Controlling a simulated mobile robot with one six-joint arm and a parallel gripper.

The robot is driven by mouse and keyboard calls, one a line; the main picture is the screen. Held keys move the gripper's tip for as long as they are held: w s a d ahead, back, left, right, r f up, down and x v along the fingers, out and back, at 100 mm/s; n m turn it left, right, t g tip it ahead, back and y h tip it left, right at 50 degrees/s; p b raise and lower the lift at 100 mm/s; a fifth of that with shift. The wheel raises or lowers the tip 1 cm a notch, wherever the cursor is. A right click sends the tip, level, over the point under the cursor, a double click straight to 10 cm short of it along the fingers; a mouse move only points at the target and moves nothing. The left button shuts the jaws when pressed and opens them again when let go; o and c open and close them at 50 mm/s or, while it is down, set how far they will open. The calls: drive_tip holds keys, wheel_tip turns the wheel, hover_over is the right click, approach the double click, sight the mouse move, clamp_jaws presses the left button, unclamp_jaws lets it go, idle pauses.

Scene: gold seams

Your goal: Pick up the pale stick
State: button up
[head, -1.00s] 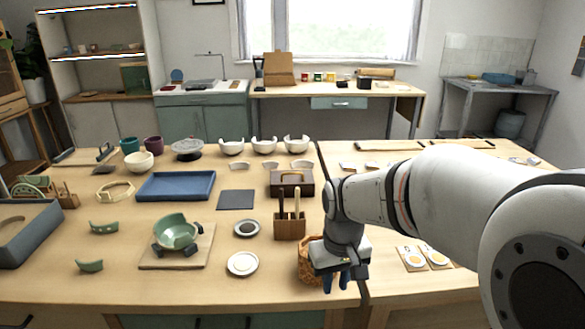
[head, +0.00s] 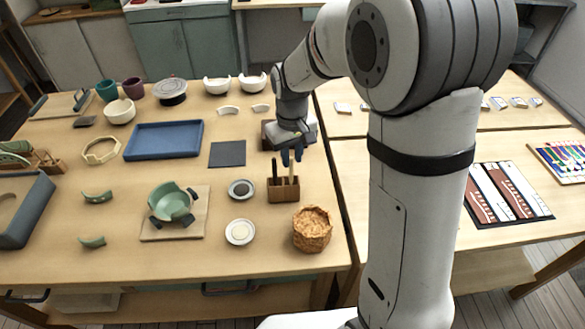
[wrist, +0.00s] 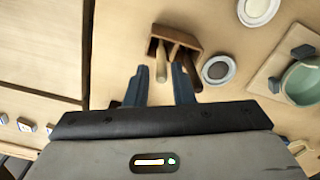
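The pale stick (head: 291,171) stands upright in a small wooden holder (head: 284,189), to the right of a dark stick (head: 275,168). In the wrist view the pale stick (wrist: 161,66) shows between my two blue fingertips, with the dark stick (wrist: 189,66) just right of the right finger. My gripper (head: 292,157) is open and empty, at the top of the pale stick in the head view. I cannot tell whether the stick's end is truly between the fingers or still below them. The wooden holder (wrist: 190,38) is fully in the wrist view.
A woven basket (head: 312,229) stands in front of the holder. A dark square mat (head: 227,154) and a blue tray (head: 164,139) lie behind left. A brown box (head: 270,137) is partly hidden behind my gripper.

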sight(291, 181)
drive_tip(key=shift+a+f, duration=0.1)
drive_tip(key=shift+f, duration=1.9)
drive_tip(key=shift+w, duration=0.1)
drive_tip(key=shift+c, duration=0.4)
clamp_jaws()
